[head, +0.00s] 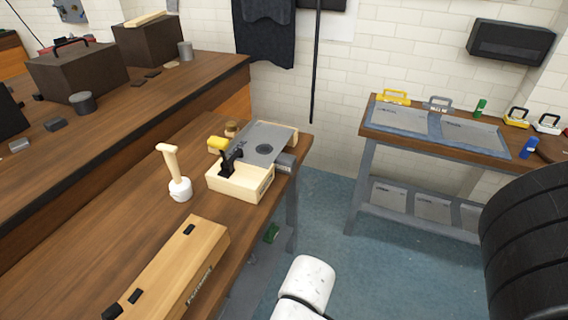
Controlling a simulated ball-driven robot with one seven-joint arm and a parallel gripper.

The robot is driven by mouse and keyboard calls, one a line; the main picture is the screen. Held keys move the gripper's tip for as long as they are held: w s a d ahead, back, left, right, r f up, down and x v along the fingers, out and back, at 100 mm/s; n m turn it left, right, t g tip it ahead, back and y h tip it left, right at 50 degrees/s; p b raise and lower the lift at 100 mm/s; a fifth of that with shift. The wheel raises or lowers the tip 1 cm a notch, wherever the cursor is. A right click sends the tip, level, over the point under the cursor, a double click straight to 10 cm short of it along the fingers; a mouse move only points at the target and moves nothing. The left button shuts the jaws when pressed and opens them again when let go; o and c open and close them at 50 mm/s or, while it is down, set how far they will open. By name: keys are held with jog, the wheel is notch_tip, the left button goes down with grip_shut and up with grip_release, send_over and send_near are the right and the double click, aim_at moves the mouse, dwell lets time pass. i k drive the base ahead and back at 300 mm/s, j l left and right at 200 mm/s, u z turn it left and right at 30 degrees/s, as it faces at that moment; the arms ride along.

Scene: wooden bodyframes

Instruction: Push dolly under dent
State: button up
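A grey metal panel (272,132) lies on a pale wooden frame (238,181) near the right end of the long wooden bench. A dark round spot (264,149), which looks like the dent, is near the panel's middle. A black clamp-like piece (231,160) stands upright at the panel's near left edge. A dark grey block (286,162) sits at the frame's right side, by the bench edge; I cannot tell whether it is the dolly. The space under the panel is mostly hidden. A white arm part of mine shows at the bottom, but my gripper is out of view.
A mallet (179,187) stands left of the frame, with a yellow cylinder (217,144) behind. A long wooden box (175,268) lies at the bench's near edge. A second table (430,137) with panels stands at the right. Blue floor (330,215) between them is open.

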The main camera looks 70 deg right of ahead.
aim_at(285, 162)
jog(key=l+z, duration=0.1)
jog(key=z, duration=1.1)
